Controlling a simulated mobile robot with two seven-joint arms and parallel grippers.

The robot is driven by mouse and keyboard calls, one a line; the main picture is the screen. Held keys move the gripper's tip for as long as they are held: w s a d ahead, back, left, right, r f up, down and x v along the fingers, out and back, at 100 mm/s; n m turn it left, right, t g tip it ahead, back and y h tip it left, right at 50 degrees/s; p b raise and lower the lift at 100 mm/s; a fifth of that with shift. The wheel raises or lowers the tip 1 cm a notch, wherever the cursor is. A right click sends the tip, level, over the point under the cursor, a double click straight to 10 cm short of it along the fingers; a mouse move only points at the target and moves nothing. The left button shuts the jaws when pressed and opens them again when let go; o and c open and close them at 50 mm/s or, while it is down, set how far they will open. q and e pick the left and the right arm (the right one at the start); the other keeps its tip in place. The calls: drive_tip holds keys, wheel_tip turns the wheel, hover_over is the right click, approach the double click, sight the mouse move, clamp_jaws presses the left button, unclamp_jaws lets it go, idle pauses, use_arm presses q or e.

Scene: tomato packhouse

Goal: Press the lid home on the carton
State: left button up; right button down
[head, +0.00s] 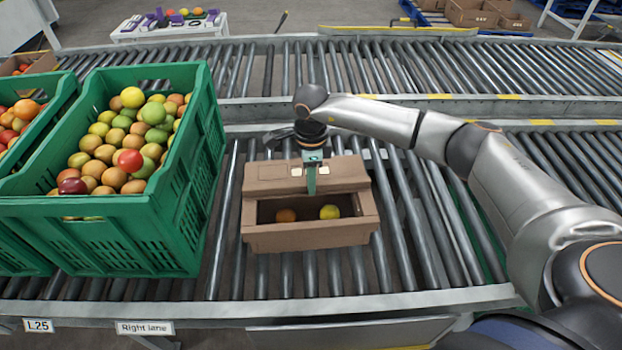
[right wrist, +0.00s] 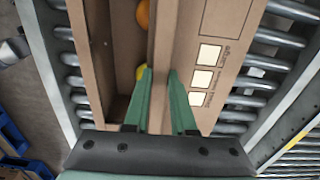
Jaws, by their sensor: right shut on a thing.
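A brown cardboard carton (head: 310,236) stands on the roller conveyor, its front part open. An orange tomato (head: 286,215) and a yellow tomato (head: 330,212) show inside. The lid (head: 345,174), with pale square marks, covers the back part and stands open at the front. My right gripper (head: 311,188) is shut on the lid's edge from above. In the right wrist view its green fingers (right wrist: 160,78) lie on either side of the lid's thin edge (right wrist: 160,40), with the marked lid face (right wrist: 222,50) to the right. My left gripper is not in view.
A green crate (head: 120,225) full of mixed tomatoes stands left of the carton, with another green crate (head: 18,185) beyond it. Bare rollers (head: 440,235) lie right of the carton, under my right arm. A second conveyor (head: 270,72) runs behind.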

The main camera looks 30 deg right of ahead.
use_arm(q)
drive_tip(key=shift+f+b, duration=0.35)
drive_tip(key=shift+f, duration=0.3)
use_arm(e)
drive_tip(key=shift+f, duration=0.6)
drive_tip(key=c, duration=0.7)
unclamp_jaws()
drive_tip(key=shift+c, duration=1.4)
